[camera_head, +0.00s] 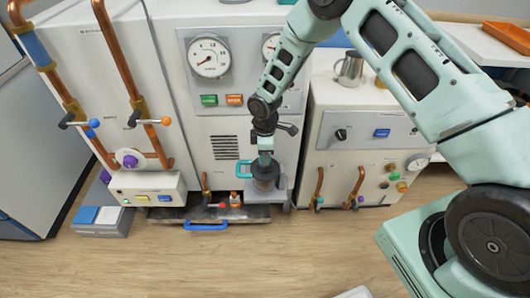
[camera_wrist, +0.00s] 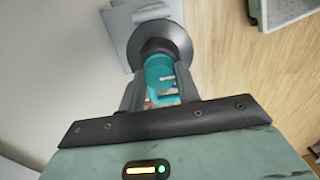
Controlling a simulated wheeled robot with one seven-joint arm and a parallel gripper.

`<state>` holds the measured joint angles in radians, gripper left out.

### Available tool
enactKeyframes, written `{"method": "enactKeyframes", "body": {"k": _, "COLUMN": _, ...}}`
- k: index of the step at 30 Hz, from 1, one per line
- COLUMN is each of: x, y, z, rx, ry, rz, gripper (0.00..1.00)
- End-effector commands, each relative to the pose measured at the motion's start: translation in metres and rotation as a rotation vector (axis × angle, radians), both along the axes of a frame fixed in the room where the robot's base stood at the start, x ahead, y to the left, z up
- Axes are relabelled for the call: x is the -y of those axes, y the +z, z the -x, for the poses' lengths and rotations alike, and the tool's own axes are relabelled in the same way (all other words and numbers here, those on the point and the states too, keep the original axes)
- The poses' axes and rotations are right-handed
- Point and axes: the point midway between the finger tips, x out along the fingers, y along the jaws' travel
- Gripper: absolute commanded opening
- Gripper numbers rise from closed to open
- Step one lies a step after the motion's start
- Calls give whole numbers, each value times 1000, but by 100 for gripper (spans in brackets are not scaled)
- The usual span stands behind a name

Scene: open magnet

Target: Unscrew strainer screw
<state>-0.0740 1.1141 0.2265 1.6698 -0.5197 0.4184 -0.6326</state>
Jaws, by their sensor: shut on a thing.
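The strainer (camera_head: 266,184) is a dark grey, round body low in front of the middle cabinet, on a light grey ledge. A teal screw with a loop handle (camera_head: 243,169) sits at its top. In the wrist view the teal screw (camera_wrist: 160,70) lies between the fingers, against the dark flared strainer body (camera_wrist: 160,38). My gripper (camera_head: 265,153) reaches down from above. Its two fingers (camera_wrist: 160,92) are shut on the teal screw. The fingers hide part of the screw, and I cannot tell how far it is threaded in.
A dark tray (camera_head: 260,213) with a blue handle and small orange-topped items lies below the strainer. Copper pipes with valve levers (camera_head: 139,122) stand at left. The right cabinet (camera_head: 345,150) carries a metal jug (camera_head: 350,69). The wooden floor in front is mostly clear.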

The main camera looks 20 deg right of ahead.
Motion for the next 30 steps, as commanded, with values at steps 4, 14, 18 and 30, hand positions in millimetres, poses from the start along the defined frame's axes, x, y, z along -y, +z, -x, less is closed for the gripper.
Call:
{"method": "enactKeyframes", "body": {"k": 4, "x": 0, "y": 1, "z": 0, "rx": 0, "ry": 79, "rz": 0, "gripper": 10}}
{"method": "enactKeyframes", "body": {"k": 14, "x": 0, "y": 0, "z": 0, "rx": 0, "ry": 169, "rz": 0, "gripper": 10}}
{"method": "enactKeyframes", "body": {"k": 18, "x": 0, "y": 0, "z": 0, "rx": 1, "ry": 177, "rz": 0, "gripper": 10}}
{"method": "enactKeyframes", "body": {"k": 30, "x": 0, "y": 0, "z": 0, "rx": 1, "ry": 177, "rz": 0, "gripper": 54}}
